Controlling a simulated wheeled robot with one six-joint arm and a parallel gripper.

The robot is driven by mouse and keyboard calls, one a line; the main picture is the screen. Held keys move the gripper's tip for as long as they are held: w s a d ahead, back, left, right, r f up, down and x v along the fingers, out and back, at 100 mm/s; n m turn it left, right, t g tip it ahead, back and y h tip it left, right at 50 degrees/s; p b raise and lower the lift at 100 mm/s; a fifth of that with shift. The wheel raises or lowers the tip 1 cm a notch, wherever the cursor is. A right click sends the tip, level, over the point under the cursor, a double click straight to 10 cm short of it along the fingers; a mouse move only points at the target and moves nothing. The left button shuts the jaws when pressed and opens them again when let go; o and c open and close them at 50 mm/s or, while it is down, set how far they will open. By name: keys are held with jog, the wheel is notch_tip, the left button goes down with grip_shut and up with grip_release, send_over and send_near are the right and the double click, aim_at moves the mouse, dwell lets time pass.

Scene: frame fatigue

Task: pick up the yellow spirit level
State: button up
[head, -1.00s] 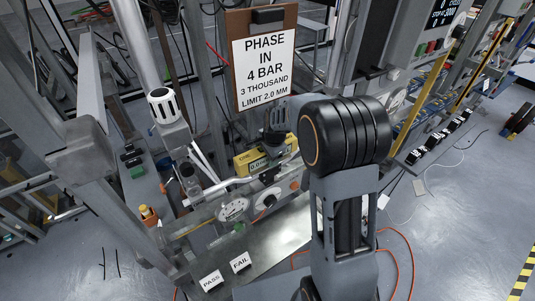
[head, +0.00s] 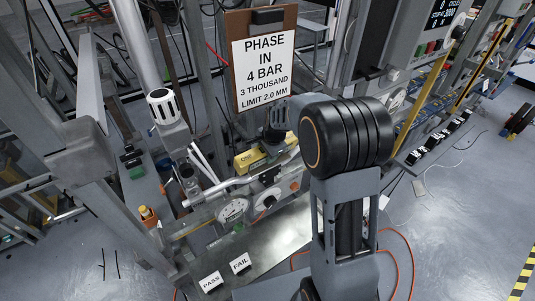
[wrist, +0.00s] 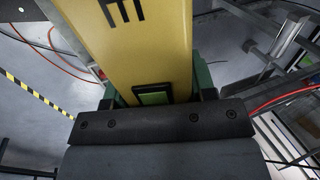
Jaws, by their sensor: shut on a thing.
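The yellow spirit level (head: 247,160) is in the middle of the head view, above the metal bench and behind a silver rod, partly hidden by my arm. My gripper (head: 273,141) is at it from above; its fingertips are hard to make out there. In the wrist view the spirit level (wrist: 140,45) runs up from between the fingers of my gripper (wrist: 155,92), which is shut on it. Dark lettering and a green window show on its yellow face. Whether it touches anything beneath is hidden.
A dial gauge (head: 233,210) and the silver rod (head: 215,189) are close in front. PASS (head: 211,281) and FAIL (head: 240,263) cards stand on the bench's front. A sign (head: 263,70) hangs behind. A steel post (head: 142,50) rises at the left.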

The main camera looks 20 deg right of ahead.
notch_tip(320, 180, up, 3)
jog(key=shift+f, duration=0.2)
jog(key=s+r+b, duration=0.1)
jog(key=s+r, duration=0.3)
jog(key=s, duration=0.3)
jog(key=s+a+r+b, duration=0.1)
jog(key=s+r+b, duration=0.1)
jog(key=s+r, duration=0.3)
jog(key=shift+s+r, duration=0.3)
jog(key=shift+s, duration=0.7)
jog(key=shift+d, duration=0.1)
